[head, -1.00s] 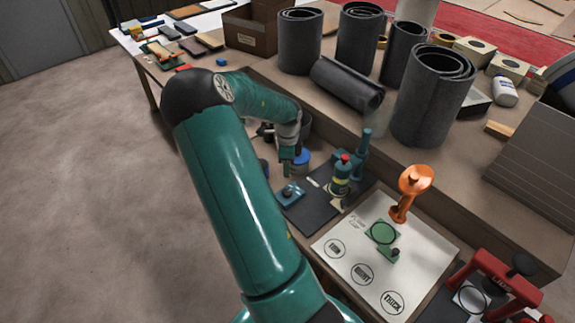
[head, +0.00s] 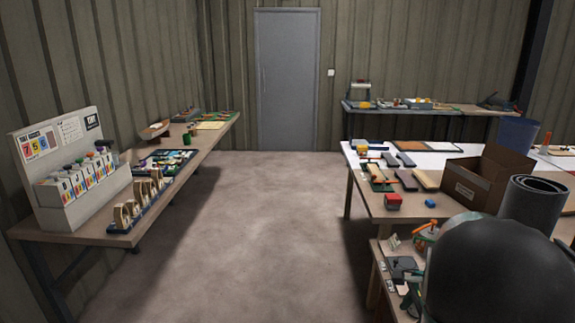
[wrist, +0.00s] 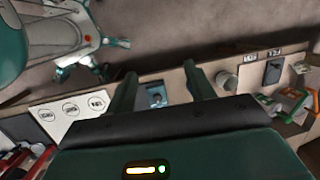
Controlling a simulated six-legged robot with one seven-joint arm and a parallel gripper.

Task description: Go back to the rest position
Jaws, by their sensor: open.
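My gripper (wrist: 160,72) is open in the wrist view, with its two dark green fingers apart and nothing held between them. It hangs above a workbench. A small blue tool (wrist: 156,97) lies on the bench below and shows in the gap between the fingers, apart from them. My own body and legs show at the upper left of the wrist view. In the head view, a large dark rounded part of my arm fills the lower right corner, and I cannot make out the gripper there.
In the wrist view, a white sheet with printed circles (wrist: 92,112) lies left of the fingers. In the head view, a left bench (head: 195,152) holds a label rack (head: 88,205); the right table (head: 362,205) holds a cardboard box (head: 468,192). Floor (head: 265,240) between is clear.

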